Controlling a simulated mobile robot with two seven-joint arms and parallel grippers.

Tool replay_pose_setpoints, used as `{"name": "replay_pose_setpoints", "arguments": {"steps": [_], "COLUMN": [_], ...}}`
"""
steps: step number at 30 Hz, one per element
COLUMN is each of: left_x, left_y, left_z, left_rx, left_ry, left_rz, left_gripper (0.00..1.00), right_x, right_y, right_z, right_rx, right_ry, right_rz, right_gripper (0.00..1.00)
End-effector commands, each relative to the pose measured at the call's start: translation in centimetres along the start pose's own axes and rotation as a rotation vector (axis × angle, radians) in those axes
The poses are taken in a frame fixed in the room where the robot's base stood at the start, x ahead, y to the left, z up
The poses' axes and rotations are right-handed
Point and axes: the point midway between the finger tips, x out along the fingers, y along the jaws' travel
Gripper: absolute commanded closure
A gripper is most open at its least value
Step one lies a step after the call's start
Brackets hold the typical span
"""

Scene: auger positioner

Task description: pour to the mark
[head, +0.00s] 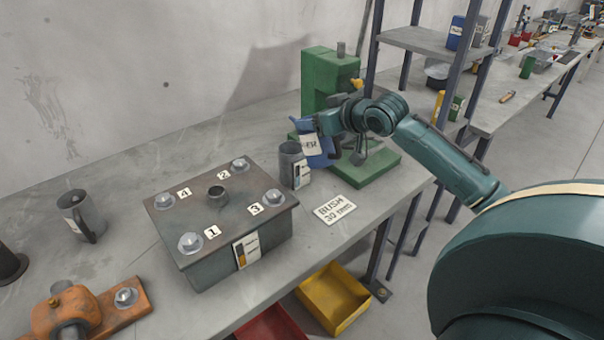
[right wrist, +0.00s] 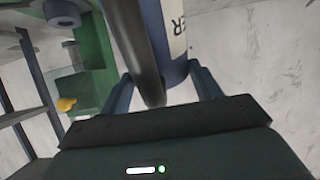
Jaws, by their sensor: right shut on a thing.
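A blue jug (head: 318,154) with a white label is in my right gripper (head: 338,128), tilted to the left in the head view. In the right wrist view my right gripper (right wrist: 162,92) is around the jug's dark handle (right wrist: 130,45), and the jug's blue body (right wrist: 180,66) is beyond it. A grey cup (head: 290,163) with a white gauge label (head: 300,174) stands upright on the bench, just left of the jug. The jug's upper end is close to the cup's rim. No stream is visible, and the level inside the cup is hidden. My left gripper is out of view.
A grey metal box (head: 220,244) with numbered bolts stands left of the cup. A green press (head: 327,75) is behind the jug. A "BUSH" card (head: 334,209) lies in front. A grey mug (head: 82,216) and an orange fixture (head: 75,312) are at left.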

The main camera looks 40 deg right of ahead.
Motion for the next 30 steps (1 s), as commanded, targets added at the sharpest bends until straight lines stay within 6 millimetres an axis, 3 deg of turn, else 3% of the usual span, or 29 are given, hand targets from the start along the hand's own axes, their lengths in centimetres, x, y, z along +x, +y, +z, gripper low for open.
{"name": "replay_pose_setpoints", "arguments": {"steps": [30], "left_x": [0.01], "left_y": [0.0], "left_z": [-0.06], "left_rx": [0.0], "left_ry": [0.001], "left_rz": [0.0], "left_gripper": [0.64], "right_x": [-0.08], "right_y": [0.0], "right_z": [-0.74], "right_rx": [-0.001], "right_ry": [-0.045], "right_rz": [0.0], "right_gripper": [0.89]}}
